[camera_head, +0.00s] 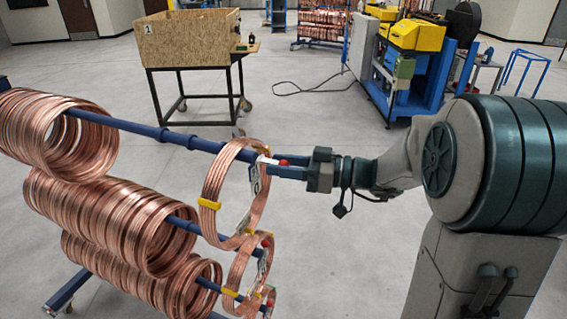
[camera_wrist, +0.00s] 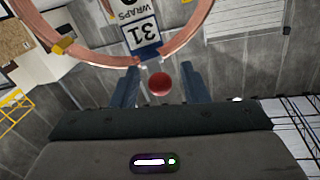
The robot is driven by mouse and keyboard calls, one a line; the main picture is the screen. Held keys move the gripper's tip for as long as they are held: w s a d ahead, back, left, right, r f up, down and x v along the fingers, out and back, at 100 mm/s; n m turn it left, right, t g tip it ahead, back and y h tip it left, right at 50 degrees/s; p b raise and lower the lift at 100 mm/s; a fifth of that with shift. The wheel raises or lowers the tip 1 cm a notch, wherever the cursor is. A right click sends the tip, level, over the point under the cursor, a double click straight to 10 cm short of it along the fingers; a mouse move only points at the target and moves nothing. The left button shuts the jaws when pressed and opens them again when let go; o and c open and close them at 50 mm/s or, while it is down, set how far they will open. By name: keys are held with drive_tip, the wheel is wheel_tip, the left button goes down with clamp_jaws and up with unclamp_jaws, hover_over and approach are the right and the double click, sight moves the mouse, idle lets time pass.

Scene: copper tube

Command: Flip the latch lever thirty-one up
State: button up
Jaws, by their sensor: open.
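The latch lever of bar thirty-one shows as a red ball knob (camera_wrist: 160,84) in the wrist view, between my two fingers. A blue-bordered tag reading 31 (camera_wrist: 140,37) sits just beyond the knob, with a copper coil (camera_wrist: 190,38) around it. In the head view the red knob (camera_head: 283,162) is at the end of the top blue bar (camera_head: 190,140). My gripper (camera_wrist: 160,85) is open, its fingers on either side of the knob with gaps visible. The lever's arm is mostly hidden, so its angle cannot be told.
Several copper coils (camera_head: 60,130) hang on the rack's blue bars at left. Lower bars also end in red knobs (camera_head: 267,242) below my gripper. A wooden box on a cart (camera_head: 190,45) and a blue-yellow machine (camera_head: 415,60) stand behind. The floor between is clear.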

drive_tip(key=shift+c, duration=0.3)
drive_tip(key=c, duration=0.8)
